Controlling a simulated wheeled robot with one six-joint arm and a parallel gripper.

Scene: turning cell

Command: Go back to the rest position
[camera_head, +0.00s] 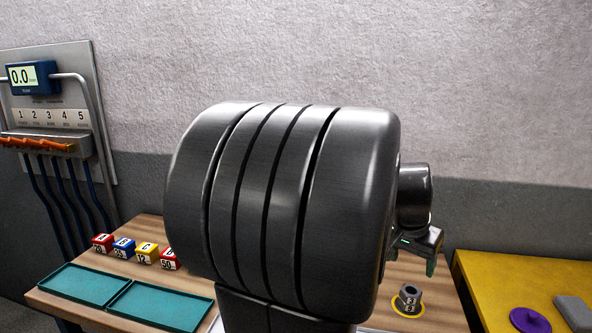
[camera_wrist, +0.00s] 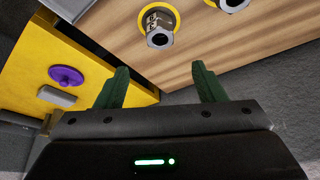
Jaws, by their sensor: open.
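My gripper (camera_wrist: 160,82) shows in the wrist view with its two green fingers apart and nothing between them. In the head view my gripper (camera_head: 431,262) hangs at the right, above the right part of the wooden table (camera_head: 440,312). A grey hollow metal part (camera_head: 409,297) with a printed label stands on a yellow ring on that table, below and left of the fingers. The wrist view shows this part (camera_wrist: 158,38) beyond the fingers, clear of them. My own dark arm hides the middle of the head view.
Two teal trays (camera_head: 84,284) and several coloured lettered blocks (camera_head: 124,247) are on the table's left. A yellow surface (camera_head: 500,272) at right bears a purple knobbed disc (camera_head: 530,320) and a grey block (camera_head: 574,312). A gauge panel (camera_head: 50,100) hangs on the left wall.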

